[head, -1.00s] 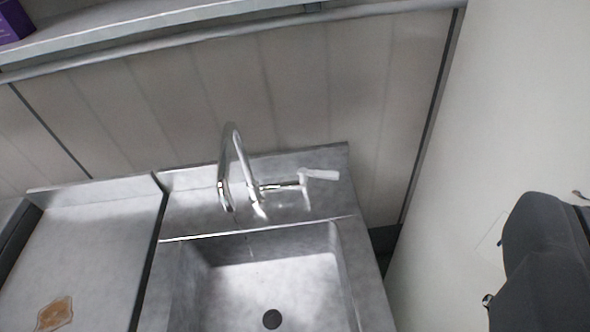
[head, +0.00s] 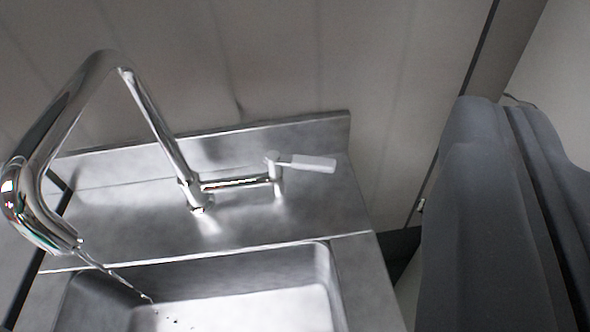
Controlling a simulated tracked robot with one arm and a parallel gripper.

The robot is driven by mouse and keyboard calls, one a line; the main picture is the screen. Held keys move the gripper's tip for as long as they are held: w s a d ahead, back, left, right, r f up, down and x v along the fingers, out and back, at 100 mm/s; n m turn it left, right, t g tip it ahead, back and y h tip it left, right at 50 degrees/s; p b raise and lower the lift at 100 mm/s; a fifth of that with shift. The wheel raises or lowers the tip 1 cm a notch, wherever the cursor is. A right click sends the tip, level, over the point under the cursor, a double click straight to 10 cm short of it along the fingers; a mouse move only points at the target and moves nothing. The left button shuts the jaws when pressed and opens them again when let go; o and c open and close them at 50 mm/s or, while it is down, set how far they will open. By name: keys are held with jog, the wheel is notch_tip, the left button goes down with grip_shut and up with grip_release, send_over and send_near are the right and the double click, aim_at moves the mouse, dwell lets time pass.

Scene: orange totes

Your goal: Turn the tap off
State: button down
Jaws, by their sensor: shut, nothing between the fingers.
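The chrome tap (head: 155,120) stands at the back of the metal sink, its tall curved spout reaching towards the left front. A thin stream of water (head: 118,279) runs from the spout into the sink basin (head: 250,308). A short horizontal pipe joins the tap base to a small upright valve on its right. The valve's pale lever handle (head: 310,163) points to the right and nothing touches it. My gripper's fingers do not show. A large dark grey body fills the right side, apart from the handle in the picture, and seems to be part of my arm.
A low metal backsplash (head: 240,135) runs behind the tap, with a panelled wall (head: 300,60) behind it. The counter (head: 320,210) around the handle is clear. The sink's right edge borders a dark gap beside the wall.

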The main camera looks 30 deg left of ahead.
jog(key=w+a+f+y+b, duration=0.1)
jog(key=w+a+f, duration=0.15)
jog(key=f, duration=0.55)
jog(key=w+a+f+b, duration=0.1)
jog(key=a+f, duration=0.3)
jog(key=f, duration=0.5)
jog(key=n+t+y+b, duration=0.1)
jog(key=n, duration=0.1)
send_near(323, 171)
jog(key=b+x, duration=0.1)
jog(key=x, duration=0.2)
jog(key=a+b+x, duration=0.1)
jog(key=b+x, duration=0.1)
jog(key=x, duration=0.2)
jog(key=shift+s+f+b, duration=0.15)
jog(key=shift+f+b, duration=0.05)
jog(key=shift+b, duration=0.1)
jog(key=shift+r, duration=0.1)
jog(key=shift+w+d+p, duration=0.2)
jog(key=shift+w+p, duration=0.55)
jog(key=shift+p, duration=0.25)
jog(key=shift+w+p, duration=0.55)
jog(key=shift+w, duration=0.05)
jog(key=shift+r, duration=0.1)
